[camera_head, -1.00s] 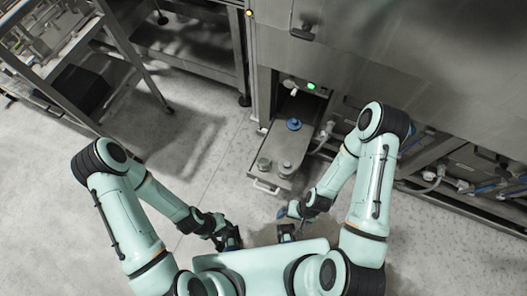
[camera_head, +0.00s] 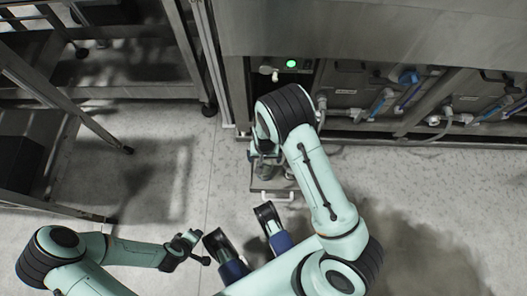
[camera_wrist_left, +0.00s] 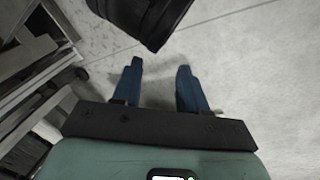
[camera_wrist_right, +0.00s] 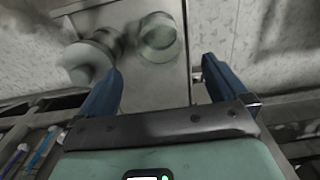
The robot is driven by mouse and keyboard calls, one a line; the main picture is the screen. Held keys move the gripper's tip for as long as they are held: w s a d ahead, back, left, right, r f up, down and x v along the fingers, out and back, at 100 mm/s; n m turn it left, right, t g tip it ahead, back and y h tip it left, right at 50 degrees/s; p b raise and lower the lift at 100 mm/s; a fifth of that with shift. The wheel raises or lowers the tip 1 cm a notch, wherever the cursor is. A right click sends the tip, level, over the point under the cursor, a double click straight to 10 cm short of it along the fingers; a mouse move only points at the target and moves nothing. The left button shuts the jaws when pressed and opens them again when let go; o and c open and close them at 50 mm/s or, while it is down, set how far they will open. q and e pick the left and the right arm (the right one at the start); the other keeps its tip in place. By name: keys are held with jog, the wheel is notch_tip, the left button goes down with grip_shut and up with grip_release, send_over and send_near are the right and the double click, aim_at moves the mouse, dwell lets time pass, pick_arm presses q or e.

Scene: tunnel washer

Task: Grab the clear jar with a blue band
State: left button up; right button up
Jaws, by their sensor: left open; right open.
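In the right wrist view, a clear round jar (camera_wrist_right: 158,38) stands on the metal drawer (camera_wrist_right: 178,85), ahead of and between my right fingers. A second greyish jar (camera_wrist_right: 88,62) stands to its left, close to the left fingertip. In the head view my right arm hides most of the drawer (camera_head: 272,194). My left gripper (camera_wrist_left: 160,68) is open and empty above bare floor; its hand (camera_head: 188,246) shows at lower left in the head view.
The steel machine (camera_head: 400,40) stands behind the drawer, with a green light (camera_head: 291,64) and pipes with blue valves (camera_head: 408,76) low on its front. Metal racks (camera_head: 130,65) stand at the left. The floor (camera_head: 160,170) between is clear.

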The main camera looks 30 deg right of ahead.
notch_tip(320, 180, down, 8)
jog(key=b, duration=0.3)
jog(key=shift+s+f, duration=0.1)
jog(key=shift+f, duration=0.1)
jog(key=shift+r, duration=0.1)
jog(key=c, duration=1.4)
pick_arm(q)
jog(key=f, duration=0.1)
jog(key=a+f, duration=0.1)
jog(key=f, duration=0.2)
jog(key=shift+s+a+f, duration=0.3)
jog(key=shift+s+a, duration=0.05)
jog(key=shift+s, duration=0.05)
jog(key=shift+w+y, duration=0.1)
jog(key=shift+y, duration=0.2)
pick_arm(e)
jog(key=shift+r, duration=0.1)
